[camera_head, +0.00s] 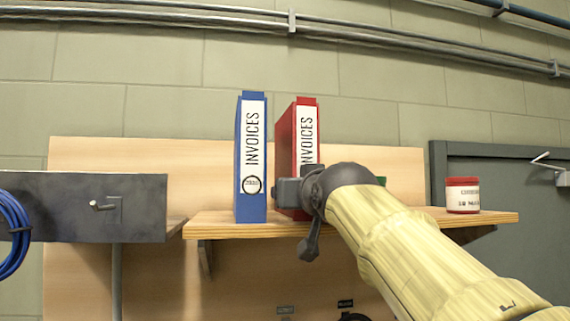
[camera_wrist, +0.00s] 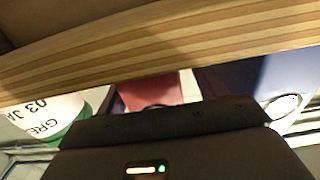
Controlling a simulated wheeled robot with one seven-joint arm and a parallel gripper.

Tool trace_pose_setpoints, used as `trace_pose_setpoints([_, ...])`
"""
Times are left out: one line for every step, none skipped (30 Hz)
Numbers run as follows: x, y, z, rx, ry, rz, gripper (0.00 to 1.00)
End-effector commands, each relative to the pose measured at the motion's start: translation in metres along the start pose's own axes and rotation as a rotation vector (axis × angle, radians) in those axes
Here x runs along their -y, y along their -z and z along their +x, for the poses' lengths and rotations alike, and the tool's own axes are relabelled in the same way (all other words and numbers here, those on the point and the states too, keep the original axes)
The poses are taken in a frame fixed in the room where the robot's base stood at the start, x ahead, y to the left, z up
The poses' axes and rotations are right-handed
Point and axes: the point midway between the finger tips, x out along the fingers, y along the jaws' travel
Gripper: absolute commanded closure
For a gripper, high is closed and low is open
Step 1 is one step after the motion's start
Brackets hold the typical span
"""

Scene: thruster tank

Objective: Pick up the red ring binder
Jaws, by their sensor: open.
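The red ring binder (camera_head: 306,138) stands upright on a wooden shelf (camera_head: 470,217), with a white INVOICES label on its spine. My gripper (camera_head: 288,191) is in front of its lower part in the head view and hides the bottom of the spine. In the wrist view, the lower part of the red binder (camera_wrist: 150,90) shows beyond the dark gripper body, with the shelf edge across the top. My gripper is open; I cannot tell whether its fingers touch the binder.
A blue binder (camera_head: 251,160) stands close to the left of the red one. A red-lidded jar (camera_head: 462,195) stands at the shelf's right. A dark metal panel (camera_head: 85,215) is left.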

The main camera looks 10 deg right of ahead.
Motion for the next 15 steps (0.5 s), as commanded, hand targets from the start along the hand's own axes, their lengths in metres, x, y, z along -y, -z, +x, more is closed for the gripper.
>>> trace_pose_setpoints([-0.0009,-0.0004,0.0004,0.001,-0.002,0.0,0.3])
trace_pose_setpoints([-0.0012,-0.0005,0.0004,0.001,-0.002,0.0,0.3])
trace_pose_setpoints([-0.0016,-0.0005,0.0005,0.001,-0.003,0.0,0.34])
trace_pose_setpoints([-0.0018,-0.0005,0.0005,0.001,-0.004,0.0,0.4])
trace_pose_setpoints([-0.0019,-0.0005,0.0005,0.001,-0.004,0.0,0.45])
trace_pose_setpoints([-0.002,-0.0005,0.0005,0.001,-0.004,0.0,0.53])
trace_pose_setpoints([-0.002,-0.0005,0.0004,0.001,-0.004,0.0,0.59])
trace_pose_setpoints([-0.0019,-0.0005,0.0004,0.001,-0.004,0.0,0.65])
trace_pose_setpoints([-0.0019,-0.0005,0.0004,0.001,-0.004,0.0,0.73])
trace_pose_setpoints([-0.0019,-0.0005,0.0004,0.001,-0.004,0.0,0.79])
trace_pose_setpoints([-0.0018,-0.0004,0.0004,0.001,-0.004,0.0,0.85])
trace_pose_setpoints([-0.0018,-0.0004,0.0004,0.001,-0.004,0.0,0.92])
trace_pose_setpoints([-0.0018,0.0013,-0.0004,-0.003,-0.004,0.0,0.92])
trace_pose_setpoints([-0.0017,0.0014,-0.0004,-0.003,-0.004,0.0,0.92])
trace_pose_setpoints([-0.0017,0.0014,-0.0004,-0.004,-0.004,0.0,0.92])
